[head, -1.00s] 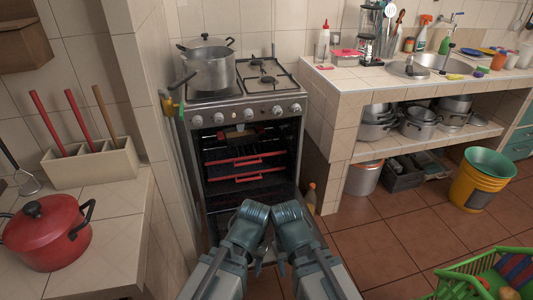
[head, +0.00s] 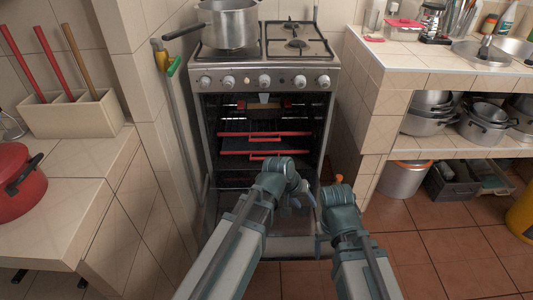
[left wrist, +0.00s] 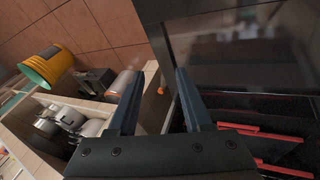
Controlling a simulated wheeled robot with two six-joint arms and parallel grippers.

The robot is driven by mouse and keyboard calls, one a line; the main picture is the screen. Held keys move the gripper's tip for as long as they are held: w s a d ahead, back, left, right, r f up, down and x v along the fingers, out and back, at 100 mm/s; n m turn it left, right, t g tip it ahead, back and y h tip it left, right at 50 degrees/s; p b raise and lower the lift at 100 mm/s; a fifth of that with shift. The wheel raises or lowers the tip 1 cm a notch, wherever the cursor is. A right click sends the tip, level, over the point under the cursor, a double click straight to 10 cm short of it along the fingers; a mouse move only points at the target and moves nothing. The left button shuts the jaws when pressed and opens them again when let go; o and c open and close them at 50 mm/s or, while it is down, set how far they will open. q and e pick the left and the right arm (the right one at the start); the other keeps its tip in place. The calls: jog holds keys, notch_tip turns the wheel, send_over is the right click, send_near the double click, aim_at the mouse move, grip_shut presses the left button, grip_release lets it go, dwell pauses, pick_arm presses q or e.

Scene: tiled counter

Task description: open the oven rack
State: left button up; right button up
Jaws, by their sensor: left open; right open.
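The oven (head: 265,80) stands with its front open, and its door (head: 290,247) is folded down. Inside are dark racks with red bars, an upper rack (head: 265,135) and a lower rack (head: 262,154). My left gripper (head: 300,195) is open and empty in front of the cavity, above the lowered door and apart from the racks. In the left wrist view its two fingers (left wrist: 166,70) are apart, with the red rack bars (left wrist: 275,135) to the right. My right gripper (head: 322,235) is open, lower and to the right, near the door's edge; its fingers are partly hidden.
A pot (head: 228,25) sits on the stove top. A tiled wall bounds the oven at left, with a green-and-yellow handled pole (head: 172,65) beside it. A tiled counter (head: 400,75) with a shelf of pots stands at right.

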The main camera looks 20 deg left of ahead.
pick_arm(q)
jog(key=w+a+f+n+t+h+b, duration=0.1)
jog(key=w+a+f+n+t+b, duration=0.15)
jog(key=w, duration=0.25)
jog(key=w+a+f+n+t+h+b, duration=0.1)
jog(key=w+f+n+t+b, duration=0.1)
jog(key=w+b, duration=0.15)
jog(key=n+t+y+b, duration=0.4)
jog(key=n+t+b, duration=0.4)
jog(key=n+b, duration=0.35)
send_near(265, 140)
jog(key=w, duration=0.3)
jog(key=w+f+b, duration=0.1)
jog(key=w, duration=0.3)
jog(key=w+d+f, duration=0.1)
jog(key=w, duration=0.2)
jog(key=shift+w+b, duration=0.25)
jog(key=shift+b, duration=0.15)
pick_arm(e)
notch_tip(265, 140, down, 22)
jog(key=shift+w+f, duration=0.1)
pick_arm(q)
grip_shut()
